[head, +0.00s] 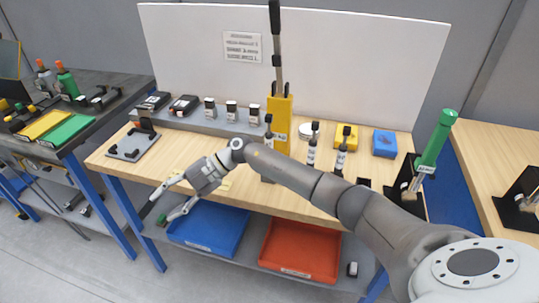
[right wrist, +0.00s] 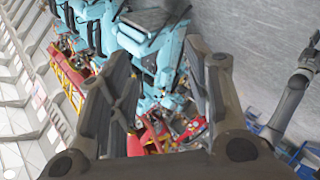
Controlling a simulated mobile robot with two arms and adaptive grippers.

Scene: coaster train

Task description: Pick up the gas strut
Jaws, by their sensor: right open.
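A tall, thin black-and-grey rod (head: 277,45) stands upright in a yellow holder (head: 281,118) at the middle of the wooden workbench (head: 245,158). It looks like the gas strut, but I cannot read a label that confirms it. My right gripper (head: 161,207) is open and empty, low and to the left of the holder, by the bench's front edge and well apart from the rod. Its two open fingers (right wrist: 158,95) also show in the right wrist view, with nothing between them. My left gripper is not in view.
Several small labelled black-and-grey cylinders, including one (head: 311,152), stand around the holder. A green-topped cylinder (head: 435,140) leans at the right. A blue bin (head: 209,229) and a red bin (head: 300,252) sit on the lower shelf. A white board (head: 350,60) stands behind.

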